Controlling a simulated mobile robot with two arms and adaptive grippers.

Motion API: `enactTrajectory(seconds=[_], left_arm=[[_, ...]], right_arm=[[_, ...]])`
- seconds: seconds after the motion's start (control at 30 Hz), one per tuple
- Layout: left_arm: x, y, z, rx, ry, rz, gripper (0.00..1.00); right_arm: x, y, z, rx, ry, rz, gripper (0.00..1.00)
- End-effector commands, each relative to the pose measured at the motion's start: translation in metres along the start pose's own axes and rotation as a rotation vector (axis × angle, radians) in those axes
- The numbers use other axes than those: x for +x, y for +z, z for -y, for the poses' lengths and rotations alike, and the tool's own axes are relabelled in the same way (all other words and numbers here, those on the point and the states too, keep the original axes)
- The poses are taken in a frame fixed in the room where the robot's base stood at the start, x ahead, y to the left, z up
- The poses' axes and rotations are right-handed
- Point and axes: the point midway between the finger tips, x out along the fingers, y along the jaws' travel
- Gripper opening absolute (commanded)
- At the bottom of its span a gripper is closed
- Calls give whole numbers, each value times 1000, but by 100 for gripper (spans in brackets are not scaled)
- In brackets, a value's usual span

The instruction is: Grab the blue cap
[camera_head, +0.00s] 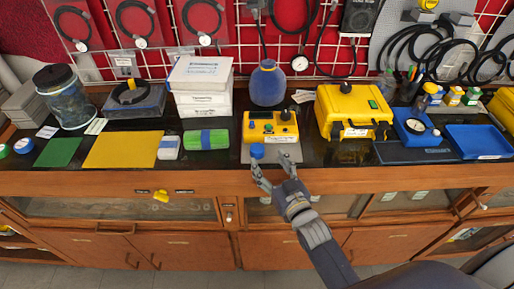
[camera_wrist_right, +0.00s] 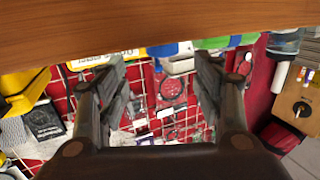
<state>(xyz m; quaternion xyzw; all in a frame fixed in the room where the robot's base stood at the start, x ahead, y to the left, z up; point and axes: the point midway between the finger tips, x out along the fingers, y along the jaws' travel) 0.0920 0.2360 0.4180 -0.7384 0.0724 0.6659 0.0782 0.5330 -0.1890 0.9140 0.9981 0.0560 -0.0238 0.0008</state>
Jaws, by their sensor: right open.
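The small round blue cap (camera_head: 257,150) is at the front left corner of the yellow regulator box (camera_head: 270,127), near the bench's front edge. My right gripper (camera_head: 272,172) is open and empty in front of the bench, below the cap in the head view. Its left finger shows just under the cap; I cannot tell whether they touch. My left gripper is not in view.
A grey plate (camera_head: 291,156) lies by the yellow box. A green-blue pack (camera_head: 206,140) lies to the left, and a yellow case (camera_head: 352,110) stands to the right. A blue round flask (camera_head: 268,83) stands behind. The wooden bench edge (camera_head: 130,179) runs across the front.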

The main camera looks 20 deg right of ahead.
Motion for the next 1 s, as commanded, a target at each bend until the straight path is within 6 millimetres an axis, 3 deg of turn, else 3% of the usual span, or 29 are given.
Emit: enactTrajectory(seconds=[0.1,0.2,0.6,0.93,1.0], left_arm=[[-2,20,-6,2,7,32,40],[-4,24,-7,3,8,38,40],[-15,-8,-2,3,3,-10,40],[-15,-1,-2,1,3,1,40],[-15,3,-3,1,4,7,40]], right_arm=[[9,0,0,0,0,0,61],[14,-1,1,0,-1,-1,61],[58,3,4,0,-1,-1,61],[63,4,4,-1,-1,0,61],[63,4,4,-1,-1,0,45]])
